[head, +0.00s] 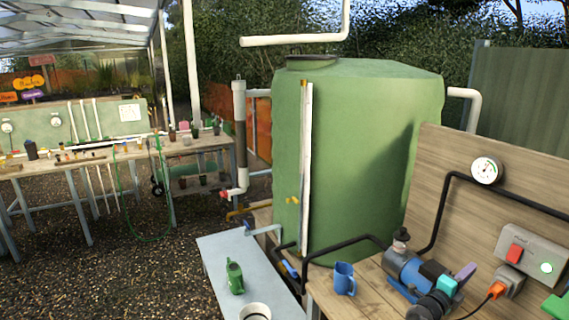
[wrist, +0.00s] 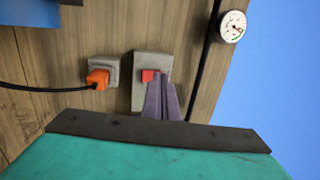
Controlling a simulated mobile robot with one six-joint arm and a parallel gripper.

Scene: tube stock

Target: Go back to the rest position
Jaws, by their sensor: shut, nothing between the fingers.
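My gripper (head: 472,267) shows at the lower right of the head view, with purple fingers and a teal body. It points toward the grey switch box (head: 533,254) on the wooden backboard and appears apart from it. In the wrist view my gripper (wrist: 160,80) has its fingers together and empty. They overlap the switch box (wrist: 141,100) there and hide part of it. The red switch (head: 514,253) shows in the head view, and its top shows just beyond the fingertips in the wrist view (wrist: 149,75). A round light (head: 546,267) on the box glows green.
An orange plug (head: 496,290) sits in a socket below the switch box. A pressure gauge (head: 487,170) and black pipe are on the backboard (head: 450,180). A blue jug (head: 344,279) stands on the wooden bench.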

